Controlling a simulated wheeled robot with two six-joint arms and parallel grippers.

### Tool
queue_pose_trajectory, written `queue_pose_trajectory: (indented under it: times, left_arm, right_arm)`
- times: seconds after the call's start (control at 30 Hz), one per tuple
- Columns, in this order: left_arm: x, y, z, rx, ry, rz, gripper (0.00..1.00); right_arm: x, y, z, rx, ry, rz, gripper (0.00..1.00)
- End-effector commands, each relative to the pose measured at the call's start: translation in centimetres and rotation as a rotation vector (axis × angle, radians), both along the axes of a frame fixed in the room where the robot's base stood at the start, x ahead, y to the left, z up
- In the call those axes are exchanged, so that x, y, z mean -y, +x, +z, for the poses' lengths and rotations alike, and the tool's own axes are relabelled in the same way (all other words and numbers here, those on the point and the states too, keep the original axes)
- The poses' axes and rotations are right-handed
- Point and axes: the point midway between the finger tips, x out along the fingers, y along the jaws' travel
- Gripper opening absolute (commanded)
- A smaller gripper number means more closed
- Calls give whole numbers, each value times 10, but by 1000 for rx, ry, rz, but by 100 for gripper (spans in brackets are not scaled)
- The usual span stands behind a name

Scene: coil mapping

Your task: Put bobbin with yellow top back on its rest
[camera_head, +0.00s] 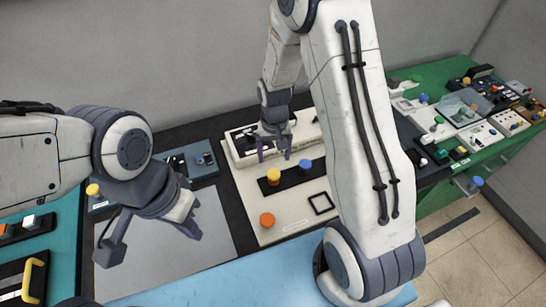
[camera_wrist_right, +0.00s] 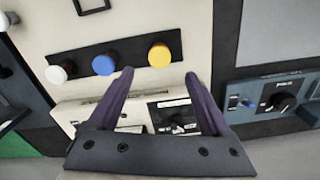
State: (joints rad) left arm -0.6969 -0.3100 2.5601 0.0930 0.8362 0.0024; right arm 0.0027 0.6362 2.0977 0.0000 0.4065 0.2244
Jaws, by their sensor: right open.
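The bobbin with the yellow top (camera_head: 273,176) stands at one end of a black strip (camera_head: 290,178), beside a blue-topped bobbin (camera_head: 305,165). In the right wrist view the yellow-topped bobbin (camera_wrist_right: 159,54) shows just beyond and between my fingertips, with the blue-topped (camera_wrist_right: 103,65) and a white-topped bobbin (camera_wrist_right: 56,74) along the strip. My right gripper (camera_head: 274,154) is open and empty, pointing down behind the yellow top. My left gripper (camera_head: 188,220) hangs empty over the grey mat at left; its finger gap is unclear.
The pale board (camera_head: 244,200) bears an orange round piece (camera_head: 267,219) and a black square outline (camera_head: 321,203). A white device with a dial (camera_wrist_right: 172,115) stands behind the strip. My right arm covers much of the middle. Several devices crowd the green table (camera_head: 437,78) at right.

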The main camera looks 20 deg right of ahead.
Motion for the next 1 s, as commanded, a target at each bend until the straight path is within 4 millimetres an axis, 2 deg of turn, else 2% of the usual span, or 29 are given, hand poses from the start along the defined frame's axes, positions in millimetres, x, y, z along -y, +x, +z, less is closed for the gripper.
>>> queue_pose_trajectory:
  times: [0.07, 0.13, 0.23, 0.37, 0.4, 0.5, 0.6, 0.7, 0.83, 1.0]
  left_arm:
    - [0, 0, -1, 0, 0, 0, 0]
    - [0, 0, -1, 0, 0, 0, 0]
    - [0, 0, 0, 0, 0, 0, 0]
    - [0, 0, 0, 0, 0, 0, 0]
    - [0, 0, -1, 0, 0, 0, 0]
    - [0, 0, -1, 0, 0, 0, 0]
    - [0, 0, -1, 0, 0, 0, 0]
    - [0, 0, -1, 0, 0, 0, 0]
    - [0, 0, -1, 0, 0, 0, 0]
    - [0, 0, -1, 0, 0, 0, 0]
  right_arm:
    - [-7, -2, 10, 4, 1, 22, 82]
    - [-23, -8, 28, 10, 4, 72, 82]
    - [-59, -30, 65, 23, 12, 192, 82]
    - [-108, -86, 117, 34, 30, 404, 82]
    - [-118, -105, 129, 35, 37, 469, 82]
    - [-135, -154, 154, 38, 52, 619, 82]
    - [-141, -193, 169, 40, 68, 737, 82]
    - [-141, -218, 176, 40, 78, 816, 82]
    - [-138, -232, 179, 37, 83, 860, 82]
    - [-138, -233, 179, 36, 83, 864, 82]
